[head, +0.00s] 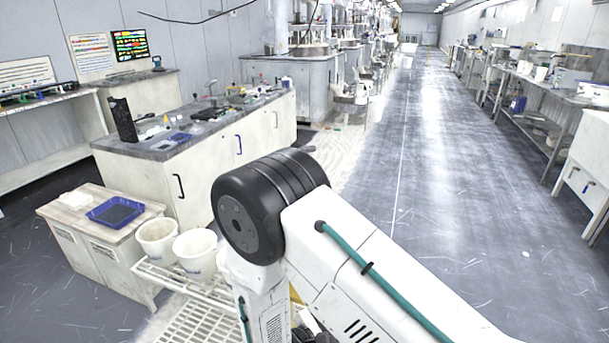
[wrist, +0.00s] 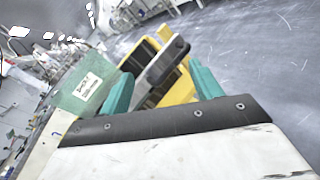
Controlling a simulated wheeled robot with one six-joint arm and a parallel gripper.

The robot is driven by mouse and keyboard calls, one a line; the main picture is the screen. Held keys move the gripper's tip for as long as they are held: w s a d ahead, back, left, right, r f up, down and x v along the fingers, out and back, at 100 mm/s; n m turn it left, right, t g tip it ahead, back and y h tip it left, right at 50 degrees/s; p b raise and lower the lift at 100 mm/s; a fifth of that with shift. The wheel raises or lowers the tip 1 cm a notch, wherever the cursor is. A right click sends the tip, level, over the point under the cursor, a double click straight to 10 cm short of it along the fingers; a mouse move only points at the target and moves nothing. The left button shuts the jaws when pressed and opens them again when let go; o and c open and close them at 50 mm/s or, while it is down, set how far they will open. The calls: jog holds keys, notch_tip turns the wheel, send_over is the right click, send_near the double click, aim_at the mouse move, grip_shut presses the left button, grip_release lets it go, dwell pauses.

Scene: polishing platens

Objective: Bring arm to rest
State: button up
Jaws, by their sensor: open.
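My arm (head: 290,215), white with a black joint and a teal hose, fills the lower middle of the head view. The gripper itself is hidden there behind the arm. In the wrist view my gripper (wrist: 160,88) shows two teal fingers spread apart, open. A yellow and dark grey shape shows between and beyond the fingers; I cannot tell what it is or whether it touches them. I see nothing clearly held. The wrist view is tilted.
A low cabinet with a blue tray (head: 115,211) stands at left. Two white buckets (head: 195,252) stand on a white rack (head: 190,318) close to my arm. A cluttered bench (head: 185,148) lies behind. The aisle floor (head: 430,200) to the right is clear. A green labelled surface (wrist: 84,88) shows in the wrist view.

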jog(key=s+d+r+m+g+y, duration=0.3)
jog(key=s+d+r+m, duration=0.3)
jog(key=r, duration=0.6)
jog(key=s+d+r+m+g+y, duration=0.3)
jog(key=s+d+r+m+y, duration=0.2)
jog(key=s+r, duration=0.4)
jog(key=s+d+r+m+g+y, duration=0.3)
jog(key=s+d+r+m, duration=0.4)
jog(key=r, duration=0.8)
jog(key=shift+s+m+y, duration=0.55)
jog(key=shift+m+y, duration=0.35)
jog(key=shift+m, duration=0.4)
